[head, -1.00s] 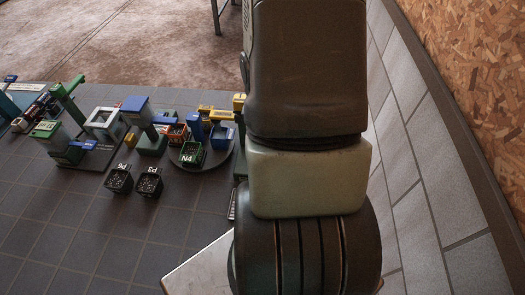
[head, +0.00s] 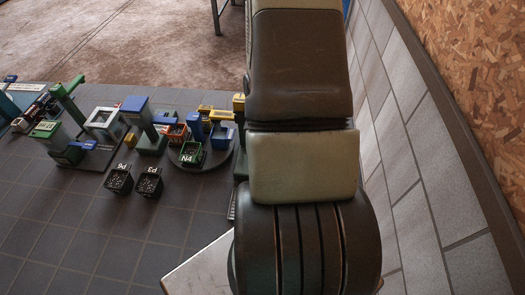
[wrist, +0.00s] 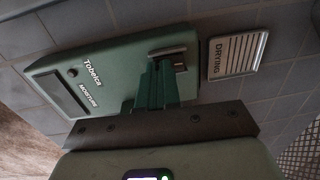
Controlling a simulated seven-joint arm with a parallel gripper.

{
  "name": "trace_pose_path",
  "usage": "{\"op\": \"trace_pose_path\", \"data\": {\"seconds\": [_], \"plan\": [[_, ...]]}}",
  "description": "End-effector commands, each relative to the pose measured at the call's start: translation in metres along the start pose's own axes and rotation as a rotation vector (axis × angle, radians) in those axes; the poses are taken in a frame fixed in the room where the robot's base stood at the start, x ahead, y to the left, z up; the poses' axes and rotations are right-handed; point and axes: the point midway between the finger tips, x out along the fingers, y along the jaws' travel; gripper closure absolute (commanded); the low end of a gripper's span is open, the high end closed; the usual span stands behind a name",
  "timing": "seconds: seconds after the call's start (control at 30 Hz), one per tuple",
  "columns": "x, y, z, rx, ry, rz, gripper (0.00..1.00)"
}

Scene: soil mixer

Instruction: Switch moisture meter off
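The moisture meter (wrist: 110,72) is a green box labelled "Tobelca" and "MOISTURE" in the wrist view. It has a dark display slot (wrist: 63,95) on its left part and a small dark round spot beside the lettering. My gripper (wrist: 160,75) reaches over the right part of the meter with its fingers close together, seemingly shut. A small grey metallic piece (wrist: 168,51) shows at the fingertips; I cannot tell whether it belongs to the meter. The fingers hide that part of the meter, and contact cannot be made out. The head view does not show the gripper or the meter.
A slatted metal plate labelled "DRYING" (wrist: 236,54) lies right of the meter. In the head view, bins P6 (head: 118,181) and P3 (head: 149,182) stand on dark tiles. Bin N4 (head: 191,155) sits on a round platform. A chipboard panel (head: 465,70) is at right.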

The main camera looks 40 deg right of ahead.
Motion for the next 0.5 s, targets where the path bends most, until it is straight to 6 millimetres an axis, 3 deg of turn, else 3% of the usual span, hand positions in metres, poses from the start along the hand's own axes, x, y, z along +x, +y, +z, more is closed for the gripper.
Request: {"op": "trace_pose_path", "data": {"seconds": [0.5], "plan": [[0.005, -0.011, -0.001, -0.004, 0.001, -0.027, 1.00]]}}
